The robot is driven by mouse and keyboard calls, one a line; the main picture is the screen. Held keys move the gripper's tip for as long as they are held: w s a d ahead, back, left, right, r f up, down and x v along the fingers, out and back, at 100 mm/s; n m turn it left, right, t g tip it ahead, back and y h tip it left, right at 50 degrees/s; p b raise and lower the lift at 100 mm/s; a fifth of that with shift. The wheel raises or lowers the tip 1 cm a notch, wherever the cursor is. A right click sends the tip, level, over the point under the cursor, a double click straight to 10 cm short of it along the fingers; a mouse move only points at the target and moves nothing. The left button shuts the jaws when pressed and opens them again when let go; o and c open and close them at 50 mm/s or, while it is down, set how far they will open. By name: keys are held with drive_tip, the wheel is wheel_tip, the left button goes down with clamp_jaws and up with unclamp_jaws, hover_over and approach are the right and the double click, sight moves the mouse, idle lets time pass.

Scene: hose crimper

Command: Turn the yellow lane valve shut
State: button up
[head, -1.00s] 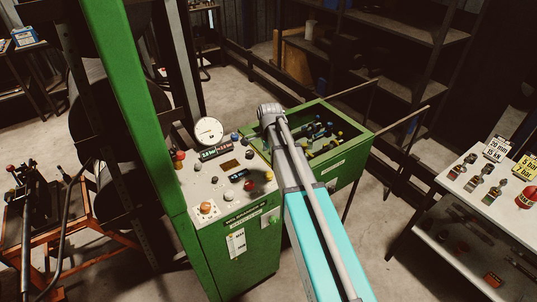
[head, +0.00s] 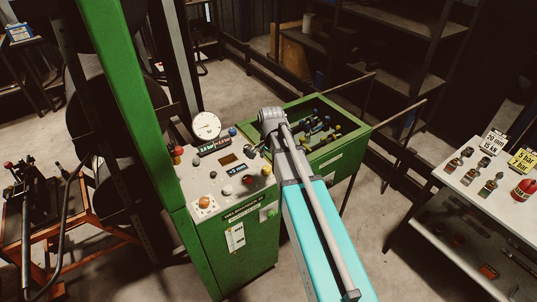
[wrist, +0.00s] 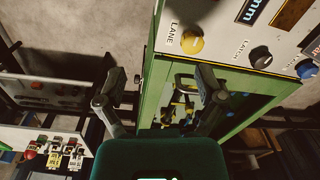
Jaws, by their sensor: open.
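A round yellow knob (wrist: 193,41) sits on the pale panel beside the printed word LANE in the wrist view. A yellow knob also shows at the panel's right edge in the head view (head: 266,170). In the green trough, several fittings have coloured ends, one of them yellow (head: 338,127). A yellowish piece (wrist: 184,82) shows in the trough beside my right finger in the wrist view; its shape is unclear. My gripper (wrist: 162,82) is open and empty, its fingers spread on either side of the trough's edge. In the head view my arm hides part of the trough.
The green cabinet's panel (head: 220,178) carries a gauge (head: 206,126), an orange knob (head: 204,202) and dark knobs. A green post (head: 130,100) stands at its left. A white table (head: 473,183) with fittings is at the right. Thin rails extend beyond the trough.

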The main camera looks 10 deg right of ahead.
drive_tip(key=s+f+n+b, duration=0.4)
drive_tip(key=s+n, duration=0.6)
drive_tip(key=s, duration=0.4)
drive_tip(key=shift+s+a+n, duration=0.2)
drive_tip(key=shift+s+n, duration=0.1)
drive_tip(key=shift+n, duration=0.1)
drive_tip(key=shift+w, duration=0.1)
idle(2.3)
